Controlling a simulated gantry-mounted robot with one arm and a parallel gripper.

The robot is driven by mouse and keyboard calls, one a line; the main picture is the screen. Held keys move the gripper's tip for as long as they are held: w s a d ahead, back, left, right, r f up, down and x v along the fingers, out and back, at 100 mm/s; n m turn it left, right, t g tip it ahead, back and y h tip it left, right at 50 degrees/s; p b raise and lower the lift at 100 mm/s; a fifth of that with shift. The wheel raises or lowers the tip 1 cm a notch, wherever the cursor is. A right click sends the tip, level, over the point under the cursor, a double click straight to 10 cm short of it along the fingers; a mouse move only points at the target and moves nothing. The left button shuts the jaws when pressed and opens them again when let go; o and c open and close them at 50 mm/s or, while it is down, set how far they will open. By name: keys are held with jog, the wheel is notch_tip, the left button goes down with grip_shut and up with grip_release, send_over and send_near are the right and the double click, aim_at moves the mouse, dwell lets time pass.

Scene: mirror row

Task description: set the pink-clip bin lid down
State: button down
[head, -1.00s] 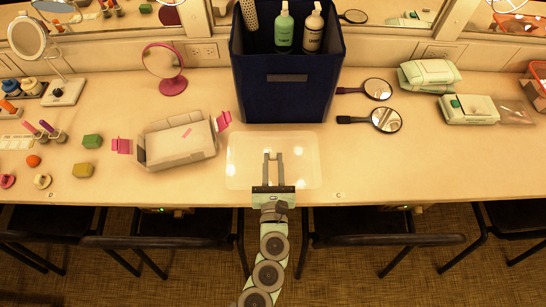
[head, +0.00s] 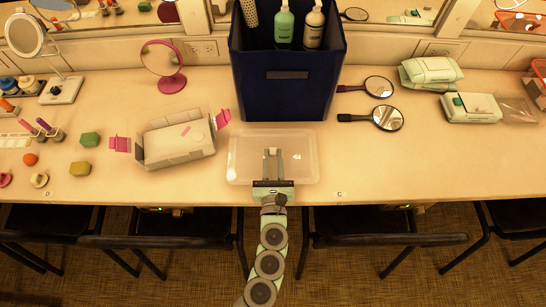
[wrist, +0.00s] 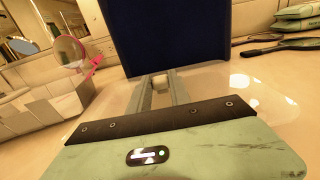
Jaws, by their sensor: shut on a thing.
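The bin lid (head: 304,160) is a clear, flat, rounded rectangle at the counter's front middle, below the navy bin. It also shows in the wrist view (wrist: 262,98), spread out around my fingers. My gripper (head: 273,153) reaches over it from the front edge and is shut on the lid's small pale handle (wrist: 161,82) near its middle. The lid looks level; I cannot tell whether it touches the counter. The pink-clip bin (head: 180,145) is a pale box to the left, with one pink clip (head: 120,144) on its left and another (head: 222,116) at its upper right.
The navy bin (head: 286,95) with bottles stands just behind the lid. Hand mirrors (head: 387,118) lie to the right, and wipe packs (head: 470,107) further right. Green and yellow blocks (head: 80,168) lie left of the pale box. The counter right of the lid is clear.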

jog(key=shift+f+b, duration=0.4)
jog(key=shift+f, duration=0.15)
jog(key=c, duration=1.2)
grip_release()
jog(key=shift+f, duration=0.1)
jog(key=shift+a+r+p, duration=0.1)
jog(key=shift+r+p, duration=0.6)
jog(key=s+b, duration=0.1)
jog(key=s, duration=0.9)
jog(key=shift+s+b, duration=0.3)
jog(key=shift+s, duration=0.7)
jog(key=shift+r, duration=0.1)
